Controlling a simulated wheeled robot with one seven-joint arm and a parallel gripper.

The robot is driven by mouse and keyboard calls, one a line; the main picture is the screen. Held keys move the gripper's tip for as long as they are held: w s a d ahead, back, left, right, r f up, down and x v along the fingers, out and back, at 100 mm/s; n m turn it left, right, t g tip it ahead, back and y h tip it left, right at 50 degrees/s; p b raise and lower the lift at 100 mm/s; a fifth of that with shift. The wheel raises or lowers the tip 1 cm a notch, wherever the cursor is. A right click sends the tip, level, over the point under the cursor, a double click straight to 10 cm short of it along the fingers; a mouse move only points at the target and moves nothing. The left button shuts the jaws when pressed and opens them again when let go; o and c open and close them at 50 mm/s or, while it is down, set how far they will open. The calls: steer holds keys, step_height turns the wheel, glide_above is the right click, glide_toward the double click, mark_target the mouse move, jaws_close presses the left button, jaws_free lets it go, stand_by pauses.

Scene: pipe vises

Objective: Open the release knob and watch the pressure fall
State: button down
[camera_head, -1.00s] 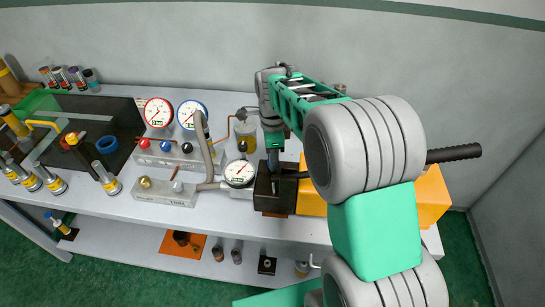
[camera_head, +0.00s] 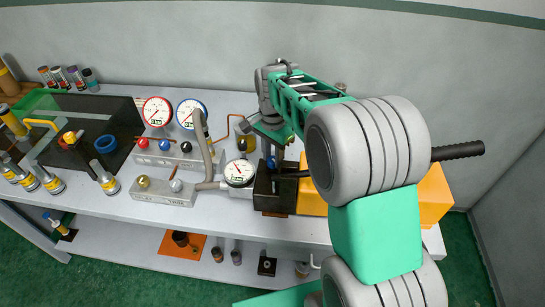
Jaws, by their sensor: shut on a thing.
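The hand pump has a black block (camera_head: 268,196) in front of an orange-yellow body (camera_head: 312,198). A round white pressure gauge (camera_head: 239,172) with a dark needle stands just left of the block. The needle leans to the upper left; its exact reading is too small to tell. My arm hides much of the pump body.
Red-rimmed (camera_head: 157,111) and blue-rimmed (camera_head: 191,113) gauges stand on a manifold to the left, with a grey hose (camera_head: 203,135) nearby. A black pump handle (camera_head: 458,151) sticks out right. A dark tray (camera_head: 95,150) is at the left.

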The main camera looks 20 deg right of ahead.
mark_target(273, 159)
steer(key=n, duration=0.4)
steer(key=shift+n, duration=0.3)
steer(key=shift+n+b, duration=0.35)
steer(key=shift+n, duration=1.35)
steer(key=c, duration=1)
jaws_free()
step_height(273, 159, up, 8)
steer(key=shift+f+b, duration=0.1)
steer(key=shift+b, duration=0.45)
